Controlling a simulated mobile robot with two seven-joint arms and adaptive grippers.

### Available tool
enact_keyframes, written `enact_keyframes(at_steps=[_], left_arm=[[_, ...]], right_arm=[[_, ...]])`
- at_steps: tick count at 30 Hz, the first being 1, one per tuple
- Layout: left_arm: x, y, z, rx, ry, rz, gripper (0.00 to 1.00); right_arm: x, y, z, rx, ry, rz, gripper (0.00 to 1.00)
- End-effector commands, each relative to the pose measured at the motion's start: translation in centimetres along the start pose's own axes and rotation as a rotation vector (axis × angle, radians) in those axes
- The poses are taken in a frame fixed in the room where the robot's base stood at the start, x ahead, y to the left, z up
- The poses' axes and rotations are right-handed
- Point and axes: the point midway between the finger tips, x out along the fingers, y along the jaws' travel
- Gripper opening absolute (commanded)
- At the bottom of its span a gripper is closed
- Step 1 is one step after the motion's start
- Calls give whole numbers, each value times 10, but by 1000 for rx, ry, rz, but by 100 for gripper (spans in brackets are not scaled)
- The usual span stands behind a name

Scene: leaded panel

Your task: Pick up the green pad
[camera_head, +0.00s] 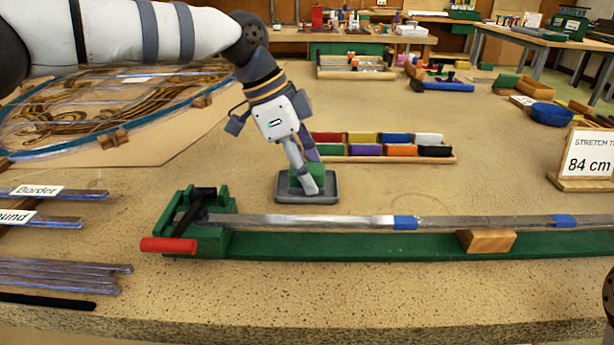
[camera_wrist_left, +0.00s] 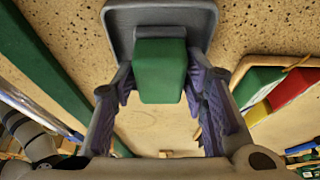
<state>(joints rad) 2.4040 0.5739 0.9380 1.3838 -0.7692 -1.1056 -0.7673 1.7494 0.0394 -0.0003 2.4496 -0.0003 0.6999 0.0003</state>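The green pad (camera_wrist_left: 160,70) is a block that sits on a small grey tray (camera_head: 292,199) on the bench. In the wrist view the tray rim (camera_wrist_left: 116,18) shows behind the pad. My left gripper (camera_head: 309,178) reaches down over the pad, one finger on either side of it. In the left wrist view my left gripper (camera_wrist_left: 160,78) looks open, with narrow gaps between its fingers and the pad. In the head view the near finger hides part of the pad. My right gripper is not in view.
A green stretching bench (camera_head: 350,245) with a lead strip, red handle (camera_head: 168,245) and wooden block (camera_head: 486,240) lies in front. A rack of coloured blocks (camera_head: 440,160) stands behind right. A leaded panel (camera_head: 100,110) lies left. An 84 cm sign (camera_head: 588,160) stands right.

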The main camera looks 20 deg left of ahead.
Motion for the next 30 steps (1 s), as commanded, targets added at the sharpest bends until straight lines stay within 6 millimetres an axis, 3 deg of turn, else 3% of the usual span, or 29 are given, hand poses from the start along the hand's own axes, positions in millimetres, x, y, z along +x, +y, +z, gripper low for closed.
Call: enact_keyframes(at_steps=[4,9,20,24,30], left_arm=[[-1,0,0,1,0,-1,40],[-1,0,0,1,0,-1,7],[-9,-1,-4,1,0,-4,6],[-37,2,-13,3,1,-7,6],[-109,41,-8,7,7,-18,6]], right_arm=[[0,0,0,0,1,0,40],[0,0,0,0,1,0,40],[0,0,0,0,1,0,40],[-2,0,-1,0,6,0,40],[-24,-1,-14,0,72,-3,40]])
